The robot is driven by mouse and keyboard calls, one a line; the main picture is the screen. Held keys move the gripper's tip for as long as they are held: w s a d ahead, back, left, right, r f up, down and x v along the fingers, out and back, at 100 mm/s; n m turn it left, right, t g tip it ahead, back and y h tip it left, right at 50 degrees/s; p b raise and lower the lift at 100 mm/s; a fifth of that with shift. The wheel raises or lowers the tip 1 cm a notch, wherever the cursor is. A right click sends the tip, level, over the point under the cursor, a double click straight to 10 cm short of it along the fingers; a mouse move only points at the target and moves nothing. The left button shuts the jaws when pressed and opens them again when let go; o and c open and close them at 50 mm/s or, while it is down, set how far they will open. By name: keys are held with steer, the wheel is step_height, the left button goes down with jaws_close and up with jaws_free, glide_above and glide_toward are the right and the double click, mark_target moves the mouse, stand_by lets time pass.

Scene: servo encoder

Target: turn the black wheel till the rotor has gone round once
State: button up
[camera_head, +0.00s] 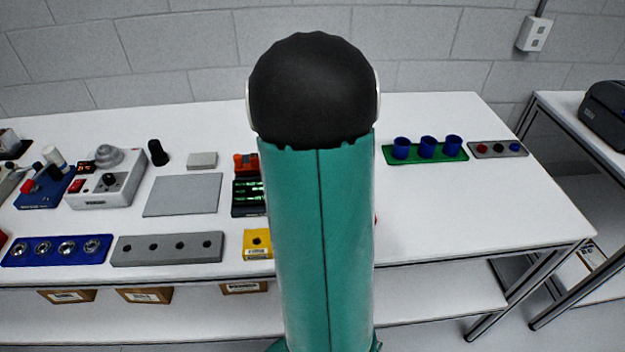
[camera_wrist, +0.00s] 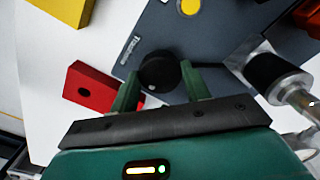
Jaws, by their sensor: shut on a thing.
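In the wrist view, the black wheel (camera_wrist: 158,68) is a round dark knob with a small pale mark near its lower edge. It sits on a dark blue-grey plate (camera_wrist: 205,48). My gripper (camera_wrist: 158,80) has its two green fingers on either side of the wheel and is shut on it. A yellow disc (camera_wrist: 190,7) shows on the plate at the top edge. I cannot tell which part is the rotor. In the head view, my arm hides the wheel, the plate and my gripper.
In the wrist view, a red block (camera_wrist: 90,88) and a yellow block (camera_wrist: 62,8) lie left of the plate. A black-and-silver cylindrical part (camera_wrist: 275,80) is close on the right. In the head view, the white table (camera_head: 450,215) is clear at front right.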

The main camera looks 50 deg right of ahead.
steer(key=shift+d+m, duration=0.1)
steer(key=shift+m, duration=1.5)
steer(key=o, duration=1)
step_height(320, 180, up, 14)
steer(key=shift+f, duration=0.1)
